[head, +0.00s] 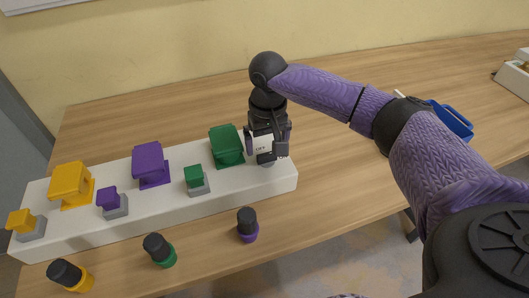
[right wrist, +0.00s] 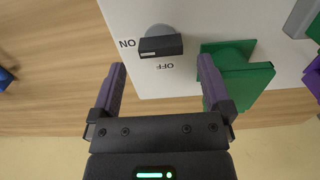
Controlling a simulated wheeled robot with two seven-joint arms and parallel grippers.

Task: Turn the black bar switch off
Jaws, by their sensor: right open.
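The black bar switch (right wrist: 161,46) sits on a round grey base at the end of a white box (right wrist: 200,22). In the right wrist view its bar lies crosswise, with its left end beside the ON label. The OFF label is below the bar. My right gripper (right wrist: 160,66) is open, its fingers apart on either side of the bar and seemingly not touching it. In the head view the right gripper (head: 268,148) is over the right end of the box and hides most of the switch. My left gripper is not in view.
A large green block (head: 226,146) stands close beside the right gripper. Purple (head: 149,165) and yellow (head: 70,184) blocks and smaller ones stand farther left on the box. Several black-topped plugs (head: 247,224) stand in front. A blue object (head: 452,120) lies right.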

